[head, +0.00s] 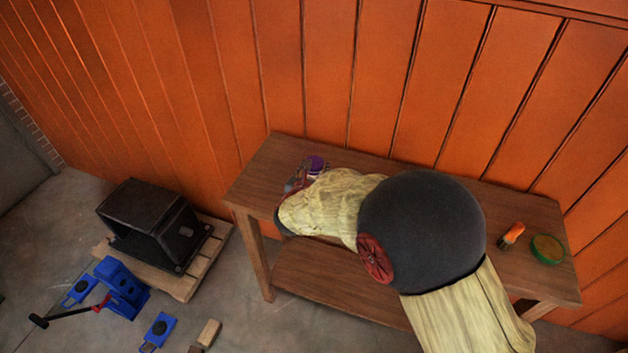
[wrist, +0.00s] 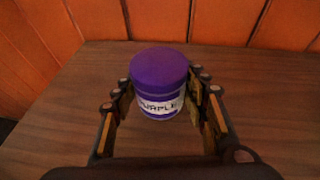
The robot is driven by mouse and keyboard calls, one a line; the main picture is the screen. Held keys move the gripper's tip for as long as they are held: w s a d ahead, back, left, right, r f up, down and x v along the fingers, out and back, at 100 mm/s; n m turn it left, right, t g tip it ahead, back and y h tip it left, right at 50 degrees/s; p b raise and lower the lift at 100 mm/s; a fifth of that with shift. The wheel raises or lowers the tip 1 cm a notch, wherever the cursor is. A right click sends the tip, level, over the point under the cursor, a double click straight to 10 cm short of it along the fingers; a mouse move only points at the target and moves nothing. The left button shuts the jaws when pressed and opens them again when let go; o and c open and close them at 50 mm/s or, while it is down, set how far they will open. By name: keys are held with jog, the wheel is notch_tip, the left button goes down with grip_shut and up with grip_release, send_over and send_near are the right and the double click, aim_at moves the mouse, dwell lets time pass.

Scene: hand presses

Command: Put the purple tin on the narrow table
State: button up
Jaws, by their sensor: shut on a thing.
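The purple tin (head: 317,164) shows in the head view near the left end of the wooden narrow table (head: 252,180), partly hidden by my gripper (head: 303,175). In the wrist view the tin (wrist: 160,75) is upright, with a purple lid and a white label reading "PURPLE". The fingers of my gripper (wrist: 160,92) stand on either side of it, shut on it. The tin is over the tabletop (wrist: 62,110); I cannot tell whether its base touches the wood.
An orange-handled object (head: 511,235) and a green round tin (head: 547,249) are at the table's right end. An orange plank wall (head: 330,80) runs behind the table. A black box-like press (head: 150,225) on a pallet and blue parts (head: 120,288) lie on the floor at left.

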jog(key=shift+f+b, duration=0.65)
jog(key=shift+f, duration=0.95)
jog(key=shift+f+b, duration=0.2)
jog(key=shift+b, duration=0.1)
jog(key=o, duration=1.2)
jog(key=shift+o, duration=0.6)
jog(key=shift+r, duration=0.1)
